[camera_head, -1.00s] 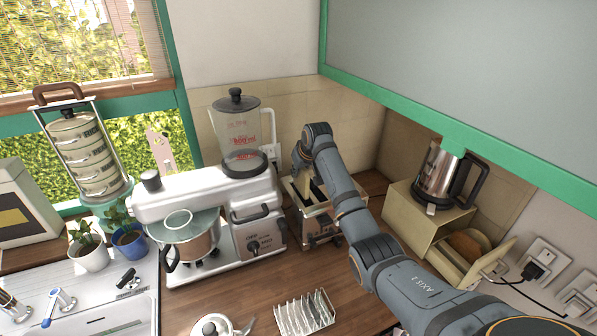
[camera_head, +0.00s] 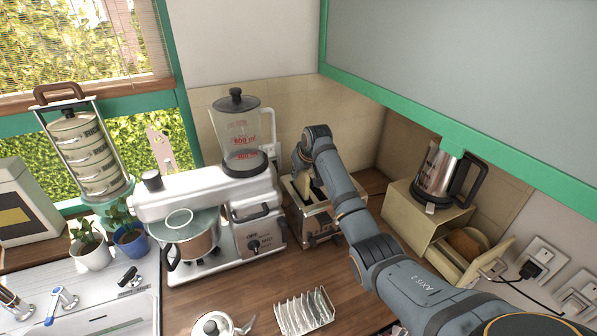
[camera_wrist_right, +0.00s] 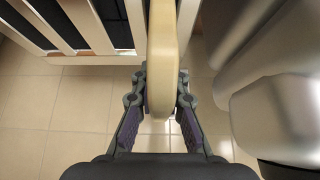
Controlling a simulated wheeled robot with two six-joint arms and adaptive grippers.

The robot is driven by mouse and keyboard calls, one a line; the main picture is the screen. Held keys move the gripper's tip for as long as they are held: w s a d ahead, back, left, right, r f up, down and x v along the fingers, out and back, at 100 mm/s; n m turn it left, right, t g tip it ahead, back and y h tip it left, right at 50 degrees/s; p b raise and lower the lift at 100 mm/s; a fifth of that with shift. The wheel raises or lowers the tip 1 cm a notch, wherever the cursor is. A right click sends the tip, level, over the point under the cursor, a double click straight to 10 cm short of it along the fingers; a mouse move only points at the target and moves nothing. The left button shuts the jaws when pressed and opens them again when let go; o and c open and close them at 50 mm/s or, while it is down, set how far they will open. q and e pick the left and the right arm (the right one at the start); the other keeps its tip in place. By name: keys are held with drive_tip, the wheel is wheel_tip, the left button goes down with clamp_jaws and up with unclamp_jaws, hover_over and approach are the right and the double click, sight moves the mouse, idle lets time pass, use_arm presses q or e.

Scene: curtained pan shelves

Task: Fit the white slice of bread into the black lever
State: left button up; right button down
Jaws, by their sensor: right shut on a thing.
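The white slice of bread (camera_wrist_right: 160,60) is held upright and edge-on between the fingers of my right gripper (camera_wrist_right: 161,82) in the wrist view. Whether the bread is inside a slot I cannot tell. My left gripper is out of view.
The white stand mixer (camera_head: 215,205) and blender (camera_head: 238,130) stand close left of the toaster. A bread bin (camera_head: 425,220) with a kettle (camera_head: 438,172) on it stands at right. A toast rack (camera_head: 304,312) and teapot (camera_head: 212,326) are in front. Counter (camera_head: 300,268) before the toaster is clear.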

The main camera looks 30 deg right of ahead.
sight(305, 171)
drive_tip(key=shift+s+f+b, duration=0.1)
drive_tip(key=shift+f+b, duration=0.5)
drive_tip(key=shift+f, duration=1.5)
drive_tip(key=c, duration=1.3)
unclamp_jaws()
drive_tip(key=shift+a+f, duration=0.1)
drive_tip(key=shift+f, duration=0.05)
drive_tip(key=v, duration=1.2)
drive_tip(key=shift+r, duration=0.2)
